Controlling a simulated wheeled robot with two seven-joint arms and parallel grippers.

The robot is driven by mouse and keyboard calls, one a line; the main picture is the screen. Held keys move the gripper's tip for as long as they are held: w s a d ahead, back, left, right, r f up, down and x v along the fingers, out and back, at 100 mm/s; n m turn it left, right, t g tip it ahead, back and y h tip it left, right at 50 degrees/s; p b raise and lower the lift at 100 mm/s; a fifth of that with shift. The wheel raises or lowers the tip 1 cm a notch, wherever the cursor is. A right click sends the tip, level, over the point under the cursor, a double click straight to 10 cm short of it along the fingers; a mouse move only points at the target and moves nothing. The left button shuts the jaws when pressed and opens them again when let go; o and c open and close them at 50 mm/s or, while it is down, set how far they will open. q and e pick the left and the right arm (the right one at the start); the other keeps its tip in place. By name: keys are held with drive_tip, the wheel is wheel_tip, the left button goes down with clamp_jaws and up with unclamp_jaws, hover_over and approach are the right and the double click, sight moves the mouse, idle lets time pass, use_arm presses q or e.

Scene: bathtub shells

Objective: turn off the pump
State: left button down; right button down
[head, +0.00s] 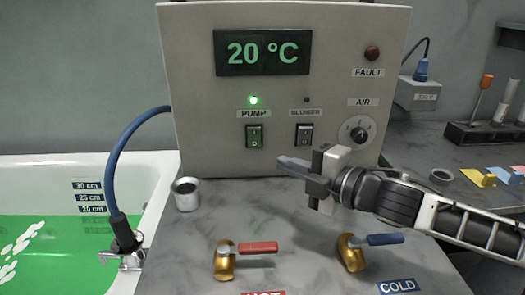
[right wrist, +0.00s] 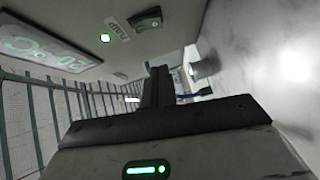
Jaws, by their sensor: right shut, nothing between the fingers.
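My left gripper is not in view.
A metal cup (head: 186,193), red-handled valve (head: 226,262) and blue-handled valve (head: 351,254) stand on the counter. A tub (head: 150,163) with green liquid lies left.

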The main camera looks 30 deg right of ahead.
sight(248, 144)
drive_tip(key=w, duration=0.3)
drive_tip(key=w+p, duration=0.1)
drive_tip(key=w, duration=0.2)
drive_tip(key=w+f, duration=0.1)
drive_tip(key=w, duration=0.3)
drive_tip(key=shift+a+p, duration=0.3)
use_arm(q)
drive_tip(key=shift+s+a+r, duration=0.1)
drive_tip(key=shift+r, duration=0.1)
use_arm(e)
drive_tip(key=shift+f, duration=0.1)
